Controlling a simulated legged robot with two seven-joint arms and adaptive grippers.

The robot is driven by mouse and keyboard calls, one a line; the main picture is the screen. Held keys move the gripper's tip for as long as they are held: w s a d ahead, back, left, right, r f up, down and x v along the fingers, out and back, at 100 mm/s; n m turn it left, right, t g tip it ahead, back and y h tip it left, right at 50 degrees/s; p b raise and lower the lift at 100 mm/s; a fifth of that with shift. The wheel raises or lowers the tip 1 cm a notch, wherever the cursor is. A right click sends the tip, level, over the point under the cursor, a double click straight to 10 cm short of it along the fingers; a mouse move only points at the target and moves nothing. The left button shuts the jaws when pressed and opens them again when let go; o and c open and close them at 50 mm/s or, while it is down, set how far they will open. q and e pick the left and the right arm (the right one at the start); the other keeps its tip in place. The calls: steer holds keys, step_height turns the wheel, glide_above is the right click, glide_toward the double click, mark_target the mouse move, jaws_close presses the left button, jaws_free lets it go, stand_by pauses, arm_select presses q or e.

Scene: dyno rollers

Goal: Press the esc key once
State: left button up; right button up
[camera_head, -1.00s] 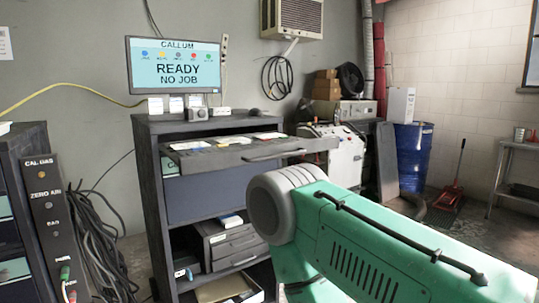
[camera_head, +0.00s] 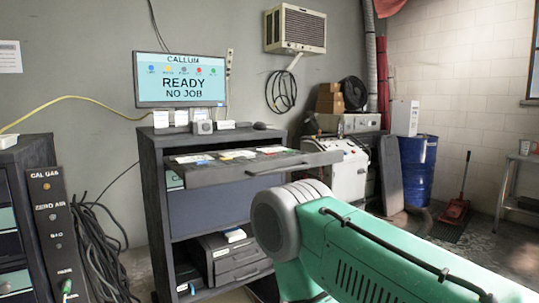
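A monitor (camera_head: 180,80) stands on top of the dark cabinet (camera_head: 162,215) and reads "CALLUM", "READY", "NO JOB" with a row of coloured dots. A pulled-out drawer (camera_head: 215,174) below it holds papers and small cards. I cannot make out a keyboard or an esc key in this view. A green and grey arm link of mine (camera_head: 345,250) comes in from the lower right and covers part of the cabinet's right side. Neither of my grippers shows in the view.
Small boxes and a dark mouse-like object (camera_head: 260,126) sit on the cabinet top. A panel with cables (camera_head: 52,215) stands at the left. A white machine (camera_head: 348,172), a blue barrel (camera_head: 417,168) and a red floor jack (camera_head: 456,205) are at the back right.

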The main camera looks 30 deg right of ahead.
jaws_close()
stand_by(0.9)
